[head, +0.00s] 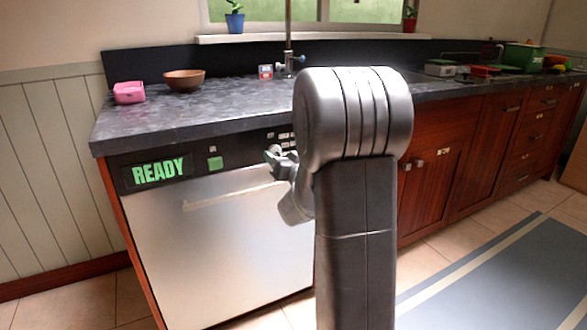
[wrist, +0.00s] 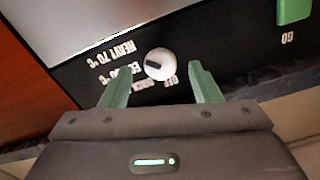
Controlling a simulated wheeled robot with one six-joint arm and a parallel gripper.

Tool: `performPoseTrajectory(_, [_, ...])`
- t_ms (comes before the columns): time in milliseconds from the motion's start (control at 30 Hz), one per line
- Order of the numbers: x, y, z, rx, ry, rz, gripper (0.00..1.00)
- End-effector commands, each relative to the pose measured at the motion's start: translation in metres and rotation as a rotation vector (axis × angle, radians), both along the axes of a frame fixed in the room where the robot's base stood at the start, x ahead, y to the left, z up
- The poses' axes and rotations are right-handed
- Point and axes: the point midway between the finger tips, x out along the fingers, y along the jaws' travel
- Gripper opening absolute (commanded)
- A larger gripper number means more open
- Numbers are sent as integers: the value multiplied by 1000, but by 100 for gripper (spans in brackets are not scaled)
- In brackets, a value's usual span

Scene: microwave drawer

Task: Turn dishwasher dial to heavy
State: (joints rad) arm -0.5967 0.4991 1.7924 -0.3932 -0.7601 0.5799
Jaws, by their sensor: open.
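The dishwasher (head: 230,235) has a steel front and a black control panel. In the wrist view the round white dial (wrist: 160,63) shows upside down, with a short dark mark on its left part. Labels around it read OFF, partly hidden ones, and HEAVY 70 °C (wrist: 117,52). I cannot tell for sure which label the mark points to. My gripper (wrist: 161,75) is open, with its green fingers apart on either side of the dial in the picture; contact does not show. In the head view my gripper (head: 277,160) is at the panel's right part, and my arm hides the dial.
A green GO button (wrist: 292,10) sits on the panel, left of my gripper in the head view. The display reads READY (head: 160,172). A grey countertop (head: 235,95) overhangs the panel, with a brown bowl (head: 184,80) and pink object (head: 129,92). Floor shows at right.

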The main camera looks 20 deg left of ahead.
Motion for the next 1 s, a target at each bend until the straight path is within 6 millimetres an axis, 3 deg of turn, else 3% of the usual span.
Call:
performPoseTrajectory(300, [-46, -55, 2, 0, 1, -2, 57])
performPoseTrajectory(500, [-67, -80, 1, 0, 0, -2, 57])
performPoseTrajectory(1000, [-76, -89, 0, 1, -1, 1, 57])
